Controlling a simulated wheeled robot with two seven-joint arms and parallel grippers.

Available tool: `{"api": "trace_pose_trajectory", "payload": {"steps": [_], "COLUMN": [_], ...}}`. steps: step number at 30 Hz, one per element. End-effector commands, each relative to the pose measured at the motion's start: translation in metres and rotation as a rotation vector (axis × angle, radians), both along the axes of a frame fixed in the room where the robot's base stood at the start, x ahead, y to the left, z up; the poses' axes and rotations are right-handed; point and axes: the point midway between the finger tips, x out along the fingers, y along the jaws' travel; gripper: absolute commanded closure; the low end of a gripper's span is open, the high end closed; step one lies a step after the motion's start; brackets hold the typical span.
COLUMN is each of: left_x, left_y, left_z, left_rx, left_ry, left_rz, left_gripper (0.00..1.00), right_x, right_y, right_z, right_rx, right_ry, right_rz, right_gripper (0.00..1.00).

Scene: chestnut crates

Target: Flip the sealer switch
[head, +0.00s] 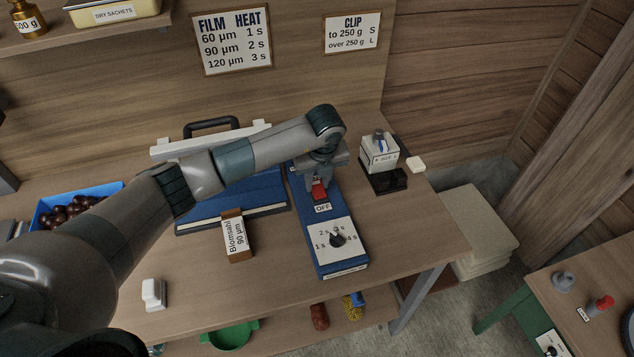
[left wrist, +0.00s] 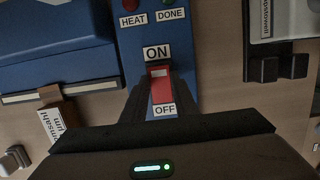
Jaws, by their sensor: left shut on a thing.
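The blue sealer control panel (head: 325,258) lies on the workbench, with a red rocker switch (head: 319,191) near its upper part. In the left wrist view the red switch (left wrist: 162,88) sits between an ON label (left wrist: 156,52) and an OFF label (left wrist: 165,111). My left gripper (head: 320,182) comes down over the panel, its fingers shut on the red switch. The fingers partly cover the switch, and I cannot tell for sure which way it is tipped. My right gripper is not in view.
The blue sealer bed with its raised white bar (head: 168,149) lies left of the panel. A film block (head: 237,236) stands before it. A dial (head: 338,238) sits lower on the panel. A white clip box (head: 379,153) stands to the right. The bench front is mostly clear.

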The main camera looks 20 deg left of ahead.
Motion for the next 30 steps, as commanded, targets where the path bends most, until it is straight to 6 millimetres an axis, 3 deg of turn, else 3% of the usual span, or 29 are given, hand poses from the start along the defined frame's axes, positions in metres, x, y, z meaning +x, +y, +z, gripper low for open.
{"api": "trace_pose_trajectory", "payload": {"steps": [5, 17, 18, 19, 30], "left_x": [-0.003, -0.003, -0.003, -0.003, -0.004], "left_y": [-0.002, -0.002, -0.002, -0.002, -0.003], "left_z": [-0.003, 0.001, 0.001, 0.001, 0.001], "left_rx": [0.061, 0.079, 0.078, 0.078, 0.077], "left_ry": [-0.094, -0.122, -0.121, -0.121, -0.12], "left_rz": [-0.004, 0.0, 0.0, 0.0, 0.0], "left_gripper": [0.96, 0.96, 0.64, 0.57, 0.55], "right_x": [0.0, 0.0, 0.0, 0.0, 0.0], "right_y": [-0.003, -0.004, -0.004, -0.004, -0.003], "right_z": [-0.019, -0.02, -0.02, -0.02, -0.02], "right_rx": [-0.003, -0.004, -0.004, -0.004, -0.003], "right_ry": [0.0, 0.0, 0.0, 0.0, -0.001], "right_rz": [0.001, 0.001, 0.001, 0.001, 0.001], "right_gripper": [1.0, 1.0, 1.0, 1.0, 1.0]}}
